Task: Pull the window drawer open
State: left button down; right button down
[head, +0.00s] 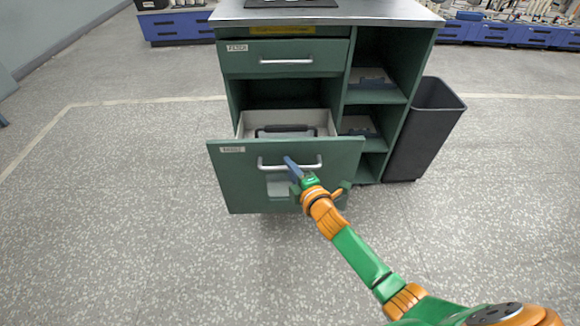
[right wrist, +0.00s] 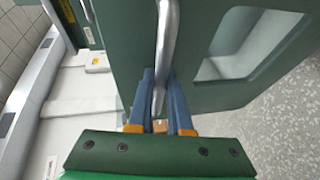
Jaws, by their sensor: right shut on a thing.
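The window drawer (head: 235,180) is the lower, large drawer of a green cabinet, and it stands pulled out with its white inside showing. Its pale window pane (head: 278,189) shows below the handle, and also in the right wrist view (right wrist: 255,45). My right gripper (head: 292,166) is shut on the silver bar handle (head: 268,166) of this drawer. In the right wrist view the two blue fingers (right wrist: 160,90) lie on either side of the handle (right wrist: 167,40). My left gripper is in neither view.
A dark-handled object (head: 285,130) lies inside the drawer. The upper drawer (head: 285,65) is shut. Open shelves (head: 375,95) and a dark grey bin (head: 425,130) stand to the right. The speckled floor (head: 150,220) in front and to the left is clear.

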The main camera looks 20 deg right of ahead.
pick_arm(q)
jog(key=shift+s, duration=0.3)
pick_arm(e)
jog(key=shift+s, duration=0.3)
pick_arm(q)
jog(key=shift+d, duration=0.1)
pick_arm(e)
jog(key=c, duration=0.8)
grip_release()
jog(key=shift+c, duration=0.2)
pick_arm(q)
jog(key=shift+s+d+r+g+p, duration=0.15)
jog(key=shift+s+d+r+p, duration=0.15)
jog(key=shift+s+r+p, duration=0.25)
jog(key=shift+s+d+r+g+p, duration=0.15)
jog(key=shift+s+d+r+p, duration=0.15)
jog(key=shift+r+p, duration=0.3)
pick_arm(e)
jog(key=a+v, duration=0.1)
jog(key=v, duration=0.6)
jog(key=shift+d, duration=0.45)
